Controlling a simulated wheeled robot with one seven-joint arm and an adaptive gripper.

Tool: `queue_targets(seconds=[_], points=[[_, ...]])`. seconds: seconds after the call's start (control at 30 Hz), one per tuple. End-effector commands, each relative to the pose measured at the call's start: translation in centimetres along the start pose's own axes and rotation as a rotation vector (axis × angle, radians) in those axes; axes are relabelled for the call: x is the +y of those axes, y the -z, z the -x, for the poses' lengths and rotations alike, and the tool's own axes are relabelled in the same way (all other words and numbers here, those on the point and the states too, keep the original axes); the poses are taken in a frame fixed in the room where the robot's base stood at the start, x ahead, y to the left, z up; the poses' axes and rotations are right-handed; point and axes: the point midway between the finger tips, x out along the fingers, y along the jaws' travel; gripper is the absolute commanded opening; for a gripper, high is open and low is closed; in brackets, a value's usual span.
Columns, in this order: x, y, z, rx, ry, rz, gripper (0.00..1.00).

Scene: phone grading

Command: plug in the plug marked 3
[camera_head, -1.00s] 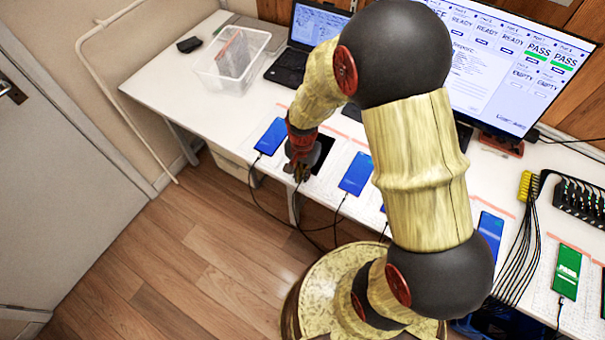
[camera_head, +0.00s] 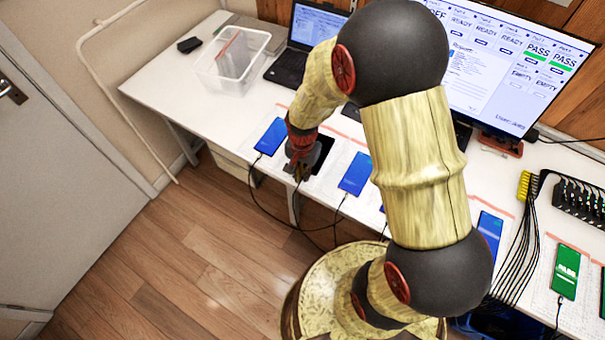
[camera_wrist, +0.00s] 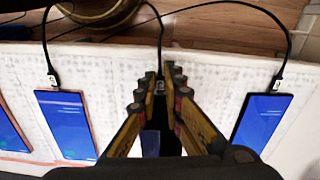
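A black plug (camera_wrist: 160,86) on a dark cable lies between my fingertips at the near edge of a dark-screened phone (camera_head: 324,146). In the head view my forearm and gripper (camera_head: 301,177) hide the plug and part of that phone. In the wrist view my gripper (camera_wrist: 161,82) has its fingertips close on both sides of the plug, and it looks shut on it. The dark phone (camera_wrist: 151,143) shows partly between the fingers. No number is readable on the plug, and whether it is seated in the phone cannot be told.
Blue-screened phones with cables flank it: one on the left (camera_head: 271,137) and one on the right (camera_head: 356,174) in the head view. A clear bin (camera_head: 233,62), a laptop (camera_head: 290,66) and a monitor (camera_head: 490,65) stand behind. A green-screened phone (camera_head: 565,270) lies far right.

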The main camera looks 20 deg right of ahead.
Motion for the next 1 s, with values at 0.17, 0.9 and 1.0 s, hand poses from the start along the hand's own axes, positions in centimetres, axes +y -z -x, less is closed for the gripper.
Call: queue_targets(seconds=[0.17,0.9,1.0], points=[[0.0,0.0,0.0,0.000,0.000,0.000,0.19],[0.0,-0.2,1.1,0.000,0.000,0.001,0.30],[0.0,-0.3,1.6,0.000,0.000,0.001,0.30]])
